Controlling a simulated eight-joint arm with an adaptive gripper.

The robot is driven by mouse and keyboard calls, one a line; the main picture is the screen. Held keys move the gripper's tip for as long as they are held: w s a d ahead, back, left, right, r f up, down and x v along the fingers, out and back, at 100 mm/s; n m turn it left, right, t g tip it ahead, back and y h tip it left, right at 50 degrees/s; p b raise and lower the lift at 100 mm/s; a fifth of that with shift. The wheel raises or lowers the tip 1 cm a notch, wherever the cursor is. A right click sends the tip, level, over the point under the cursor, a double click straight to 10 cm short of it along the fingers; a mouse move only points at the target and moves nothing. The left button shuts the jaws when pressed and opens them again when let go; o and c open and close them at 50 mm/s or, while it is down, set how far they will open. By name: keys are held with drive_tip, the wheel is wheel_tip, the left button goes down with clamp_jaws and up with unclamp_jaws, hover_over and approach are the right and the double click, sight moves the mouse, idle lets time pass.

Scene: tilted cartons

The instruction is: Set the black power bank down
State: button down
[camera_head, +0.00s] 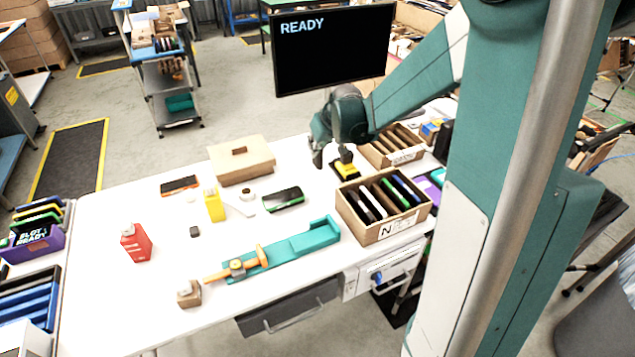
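My gripper (331,158) hangs over the back right of the white table, fingers pointing down. A dark item with a yellow part (346,169) is at its fingertips, just in front of a carton. I cannot tell whether the fingers are closed on this item, or whether it is the black power bank. A flat black device with a green edge (283,200) lies on the table, left of and nearer than my gripper, apart from it. A black device with an orange edge (180,186) lies farther left.
A tilted carton marked N (398,232) with several slim devices stands at the right; another divided carton (405,158) stands behind it. A teal fixture (300,247) with an orange clamp, a brown box (241,161), a yellow bottle (214,206) and a red bottle (136,243) occupy the table (170,300).

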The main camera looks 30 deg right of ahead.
sight(318, 161)
drive_tip(key=shift+f+b, duration=0.5)
drive_tip(key=shift+f, duration=2.5)
drive_tip(key=shift+f+b, duration=0.35)
drive_tip(key=shift+f, duration=1.55)
drive_tip(key=shift+f, duration=0.15)
drive_tip(key=c, duration=2.3)
unclamp_jaws()
